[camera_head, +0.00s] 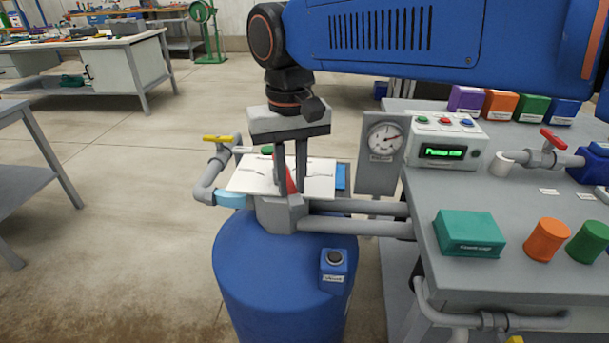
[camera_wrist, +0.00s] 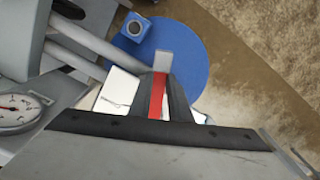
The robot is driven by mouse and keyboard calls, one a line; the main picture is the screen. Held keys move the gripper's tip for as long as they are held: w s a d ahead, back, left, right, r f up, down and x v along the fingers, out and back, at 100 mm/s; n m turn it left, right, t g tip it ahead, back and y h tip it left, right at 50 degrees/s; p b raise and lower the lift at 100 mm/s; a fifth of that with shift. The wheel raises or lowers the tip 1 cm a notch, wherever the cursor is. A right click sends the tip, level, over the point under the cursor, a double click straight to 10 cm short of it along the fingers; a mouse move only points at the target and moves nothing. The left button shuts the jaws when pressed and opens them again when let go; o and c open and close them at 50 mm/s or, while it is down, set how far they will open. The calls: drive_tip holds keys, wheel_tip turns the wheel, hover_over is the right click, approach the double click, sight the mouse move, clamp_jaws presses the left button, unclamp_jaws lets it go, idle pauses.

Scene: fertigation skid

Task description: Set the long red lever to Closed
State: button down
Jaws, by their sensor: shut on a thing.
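The long red lever (camera_head: 291,184) shows as a narrow red strip between the fingers of my gripper (camera_head: 292,190), above the valve body on top of the blue tank. In the wrist view the red lever (camera_wrist: 157,96) lies between the two dark fingers of my gripper (camera_wrist: 160,98), which are shut on it. My fingers hide much of the lever. A white label plate (camera_head: 316,180) with dark markings lies behind and around the lever; its words are too small to read, so I cannot tell which setting the lever is at.
The blue tank (camera_head: 275,265) stands below, with a small blue button box (camera_head: 334,266) on it. A pressure gauge (camera_head: 384,140) and grey pipes (camera_head: 360,227) are close on the right. A yellow-handled valve (camera_head: 218,139) is at the left. The skid table (camera_head: 480,205) is farther right.

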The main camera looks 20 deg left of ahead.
drive_tip(key=shift+w+a+m, duration=0.2)
drive_tip(key=shift+a+m, duration=2)
drive_tip(key=shift+m, duration=0.85)
drive_tip(key=shift+w+a+m, duration=0.15)
drive_tip(key=shift+a+m, duration=2)
drive_tip(key=shift+m, duration=0.85)
drive_tip(key=shift+w+a+m, duration=0.2)
drive_tip(key=shift+a+m, duration=2)
drive_tip(key=shift+m, duration=0.85)
drive_tip(key=c, duration=1.6)
unclamp_jaws()
drive_tip(key=shift+c, duration=0.2)
wheel_tip(320, 180, up, 17)
drive_tip(key=shift+r, duration=0.2)
